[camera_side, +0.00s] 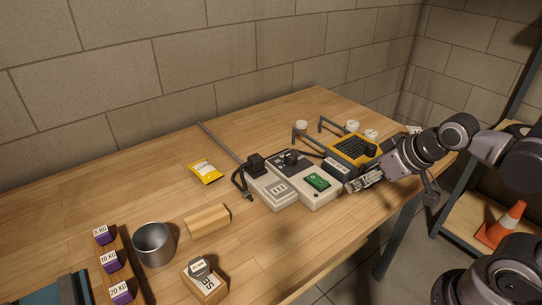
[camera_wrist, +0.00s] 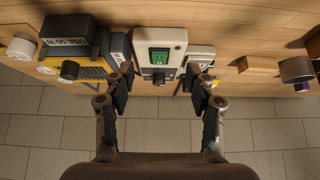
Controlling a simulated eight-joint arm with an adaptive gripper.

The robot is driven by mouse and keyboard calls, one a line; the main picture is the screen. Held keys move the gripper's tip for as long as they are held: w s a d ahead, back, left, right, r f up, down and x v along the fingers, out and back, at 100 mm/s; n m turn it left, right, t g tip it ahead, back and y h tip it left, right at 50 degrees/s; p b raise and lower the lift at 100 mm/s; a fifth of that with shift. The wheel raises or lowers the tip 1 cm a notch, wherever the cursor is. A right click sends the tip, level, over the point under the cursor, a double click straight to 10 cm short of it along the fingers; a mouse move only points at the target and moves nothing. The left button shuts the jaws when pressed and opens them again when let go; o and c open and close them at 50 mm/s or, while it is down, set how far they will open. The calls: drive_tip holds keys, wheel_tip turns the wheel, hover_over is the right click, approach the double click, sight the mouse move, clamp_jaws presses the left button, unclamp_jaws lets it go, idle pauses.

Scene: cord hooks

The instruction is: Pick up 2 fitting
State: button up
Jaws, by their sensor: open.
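Several small white round pieces that look like fittings stand at the far right of the table in the side view: one left of the hooks (camera_side: 302,126), one behind the yellow device (camera_side: 352,126) and one to its right (camera_side: 371,134). Their markings are too small to read. In the wrist view, a white round piece (camera_wrist: 20,46) shows at the far left. My gripper (camera_side: 366,182) is open and empty, at the table's front edge beside the white box with a green screen (camera_side: 318,181). In the wrist view the open fingers (camera_wrist: 163,84) frame that box (camera_wrist: 158,45).
A yellow device (camera_side: 352,150) and a grey corded box (camera_side: 272,189) flank the white box. Grey metal hooks (camera_side: 333,124) stand behind. A yellow packet (camera_side: 205,171), wooden block (camera_side: 207,220), metal cup (camera_side: 153,244) and labelled weights (camera_side: 110,262) lie left.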

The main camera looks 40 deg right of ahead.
drive_tip(key=shift+o, duration=1)
drive_tip(key=shift+r, duration=0.1)
drive_tip(key=w+d+r+m, duration=0.25)
drive_tip(key=w+r, duration=0.35)
drive_tip(key=w, duration=0.3)
drive_tip(key=m+g+h, duration=0.3)
drive_tip(key=m, duration=0.2)
hover_over(302, 123)
drive_tip(key=s+a, duration=0.3)
drive_tip(key=s, duration=0.1)
wheel_tip(302, 123, down, 6)
drive_tip(key=shift+x, duration=5.6)
drive_tip(key=c, duration=1.3)
